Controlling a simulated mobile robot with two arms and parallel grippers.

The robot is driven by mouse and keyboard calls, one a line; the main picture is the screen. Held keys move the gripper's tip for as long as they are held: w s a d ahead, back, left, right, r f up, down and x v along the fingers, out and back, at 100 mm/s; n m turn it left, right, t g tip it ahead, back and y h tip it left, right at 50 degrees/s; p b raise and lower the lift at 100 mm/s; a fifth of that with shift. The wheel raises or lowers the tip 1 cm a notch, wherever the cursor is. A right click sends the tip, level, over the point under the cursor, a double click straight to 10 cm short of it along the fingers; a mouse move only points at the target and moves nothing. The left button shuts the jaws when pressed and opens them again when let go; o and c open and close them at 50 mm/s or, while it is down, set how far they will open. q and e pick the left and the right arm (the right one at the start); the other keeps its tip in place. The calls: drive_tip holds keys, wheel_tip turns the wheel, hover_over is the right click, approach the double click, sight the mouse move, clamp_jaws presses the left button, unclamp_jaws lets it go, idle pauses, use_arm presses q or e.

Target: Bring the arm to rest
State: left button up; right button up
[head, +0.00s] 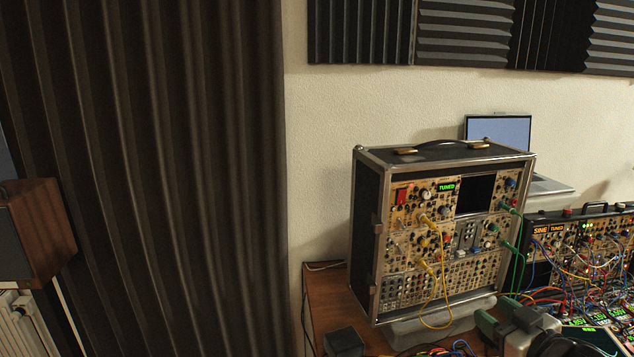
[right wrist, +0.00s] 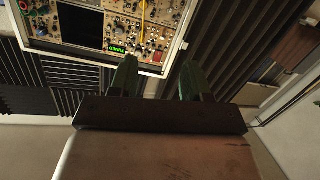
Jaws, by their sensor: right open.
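My right gripper (head: 520,313) is low at the right in the head view, in front of the case's lower right corner. Its two green fingers also show in the right wrist view (right wrist: 158,78), spread apart with nothing between them. The gripper is open and empty. Part of my right arm is cut off by the bottom edge of the head view. My left arm and gripper are not in view.
A modular synth case (head: 365,232) stands on a wooden table (head: 328,300), with yellow and green cables. A second synth (head: 585,240) with many cables is at right, a laptop (head: 500,130) behind. A speaker (head: 45,232) and dark curtain (head: 150,150) are at left.

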drive_tip(key=s+a+f+m+g+h, duration=0.2)
drive_tip(key=s+a+f+g, duration=0.45)
drive_tip(key=s+f, duration=0.7)
drive_tip(key=s+a+f+m+g+h, duration=0.1)
drive_tip(key=s+a+f+g, duration=0.2)
drive_tip(key=s, duration=0.6)
drive_tip(key=s+a+f+m+g+h, duration=0.1)
drive_tip(key=s+a+f+g+h, duration=0.2)
drive_tip(key=s, duration=0.6)
wheel_tip(320, 180, down, 30)
drive_tip(key=y+b, duration=0.1)
drive_tip(key=b, duration=0.4)
drive_tip(key=s+d+f+g+b, duration=0.1)
drive_tip(key=s+d+f+b, duration=0.1)
drive_tip(key=s+f, duration=0.6)
drive_tip(key=s+d+f+g+b, duration=0.1)
drive_tip(key=s+d+f+b, duration=0.1)
drive_tip(key=s+f, duration=0.6)
wheel_tip(320, 180, down, 7)
drive_tip(key=shift+r+n+b, duration=0.1)
drive_tip(key=shift+n+b, duration=0.2)
drive_tip(key=shift+b, duration=0.2)
